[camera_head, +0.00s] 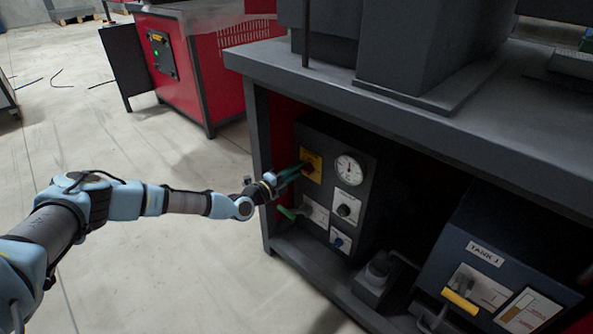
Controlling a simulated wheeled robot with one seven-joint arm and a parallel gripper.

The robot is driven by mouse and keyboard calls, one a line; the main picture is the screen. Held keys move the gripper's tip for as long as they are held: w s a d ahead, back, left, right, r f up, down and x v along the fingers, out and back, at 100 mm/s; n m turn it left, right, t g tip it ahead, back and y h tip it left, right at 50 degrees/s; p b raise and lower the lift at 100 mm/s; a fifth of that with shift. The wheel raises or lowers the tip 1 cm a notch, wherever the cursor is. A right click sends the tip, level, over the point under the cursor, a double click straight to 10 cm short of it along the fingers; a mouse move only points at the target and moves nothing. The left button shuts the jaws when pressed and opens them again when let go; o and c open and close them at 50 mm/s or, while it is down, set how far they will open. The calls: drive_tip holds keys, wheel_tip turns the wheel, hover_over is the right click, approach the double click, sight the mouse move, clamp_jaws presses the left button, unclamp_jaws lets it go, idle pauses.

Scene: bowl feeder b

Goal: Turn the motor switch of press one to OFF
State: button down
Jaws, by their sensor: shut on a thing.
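My gripper (291,173) reaches in from the left to a dark control box (328,136) under the grey bench. Its fingertips meet a yellow switch plate (313,162) at the upper left of the box's front. The gripper is shut on the switch handle on that plate. The handle is mostly hidden by the fingers, so its angle cannot be told. Any lettering on the plate is too small to read. A round white gauge (349,170) sits just right of the plate.
A black knob (344,210) and a green lever (287,212) are below the gripper. The dark tank box (500,262), labelled TANK 1, has a yellow handle (459,300). The bench top (450,121) overhangs above. A red machine (200,68) stands behind; open floor (120,230) lies left.

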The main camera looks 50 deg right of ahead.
drive_tip(key=shift+s+f, duration=0.3)
drive_tip(key=shift+s, duration=0.45)
drive_tip(key=c, duration=0.9)
unclamp_jaws()
drive_tip(key=shift+w, duration=0.1)
drive_tip(key=shift+o, duration=0.3)
drive_tip(key=shift+w+r, duration=0.15)
drive_tip(key=shift+w, duration=0.2)
drive_tip(key=shift+a+r, duration=0.1)
drive_tip(key=shift+w+a, duration=0.1)
drive_tip(key=shift+a, duration=0.25)
drive_tip(key=a+p, duration=0.2)
drive_tip(key=a, duration=0.8)
drive_tip(key=shift+w, duration=0.15)
